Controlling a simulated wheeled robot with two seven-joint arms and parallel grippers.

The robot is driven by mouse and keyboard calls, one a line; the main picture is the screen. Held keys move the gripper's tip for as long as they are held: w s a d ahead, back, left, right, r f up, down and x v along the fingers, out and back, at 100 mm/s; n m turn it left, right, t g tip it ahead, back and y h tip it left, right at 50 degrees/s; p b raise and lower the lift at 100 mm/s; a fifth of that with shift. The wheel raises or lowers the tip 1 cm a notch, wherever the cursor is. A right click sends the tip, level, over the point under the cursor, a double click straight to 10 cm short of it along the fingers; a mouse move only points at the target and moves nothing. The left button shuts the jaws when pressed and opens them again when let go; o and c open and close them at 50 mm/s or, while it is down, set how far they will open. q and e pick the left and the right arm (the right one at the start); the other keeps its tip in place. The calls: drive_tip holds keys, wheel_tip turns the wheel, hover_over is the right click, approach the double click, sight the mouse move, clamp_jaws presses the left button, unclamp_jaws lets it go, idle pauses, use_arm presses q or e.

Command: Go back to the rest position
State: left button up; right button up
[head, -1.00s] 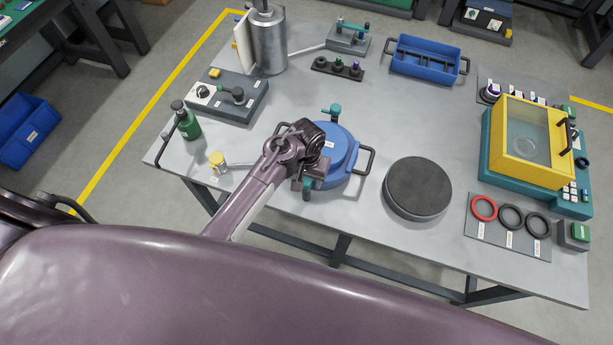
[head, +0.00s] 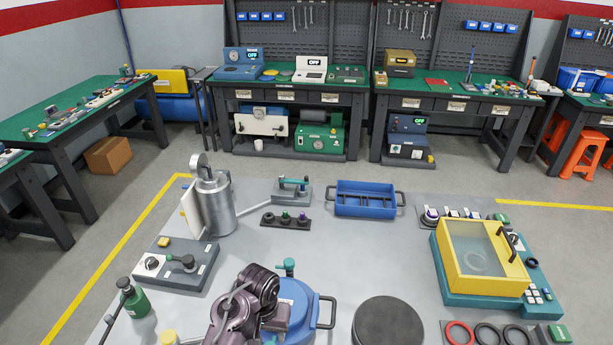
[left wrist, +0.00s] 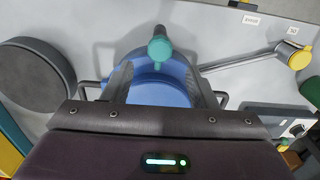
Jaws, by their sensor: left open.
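My left arm reaches over the grey table (head: 255,245). Its gripper (head: 280,322) is at the blue round vessel (head: 322,318), over its left side in the head view, and partly hidden by my own wrist. In the left wrist view the two fingers (left wrist: 163,75) are spread apart over the blue vessel (left wrist: 165,92). A teal handle (left wrist: 160,47) shows between and beyond the fingertips; nothing is visibly gripped. Whether the fingers touch the vessel I cannot tell. My right gripper is not in view.
A black round plate (head: 388,322) lies right of the vessel, and a yellow-lidded teal tester (head: 485,255) stands farther right. A metal cylinder (head: 213,200), green bottle (head: 133,298) and blue tray (head: 365,197) are also on the table. The table's middle is clear.

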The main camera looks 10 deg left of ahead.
use_arm(q)
drive_tip(key=s+a+r+m+t, duration=0.2)
drive_tip(key=s+a+r+t, duration=0.3)
drive_tip(key=s+r, duration=0.85)
drive_tip(key=s+f+g+b, duration=0.1)
drive_tip(key=f+b, duration=0.2)
drive_tip(key=f, duration=1.1)
drive_tip(key=s+a+f+g+b, duration=0.1)
drive_tip(key=f+b, duration=0.2)
drive_tip(key=f, duration=1.1)
drive_tip(key=s+f+g+b, duration=0.1)
drive_tip(key=s+f+b, duration=0.15)
drive_tip(key=f, duration=1.15)
drive_tip(key=s+a+f+b, duration=0.1)
drive_tip(key=s+f+b, duration=0.2)
drive_tip(key=s+f, duration=0.6)
drive_tip(key=s+a+f+g+b, duration=0.1)
drive_tip(key=s+a+f+b, duration=0.1)
drive_tip(key=s+f, duration=0.7)
wheel_tip(320, 180, down, 5)
drive_tip(key=shift+a+r+b, duration=0.1)
drive_tip(key=shift+a+b, duration=0.15)
drive_tip(key=shift+b, duration=0.25)
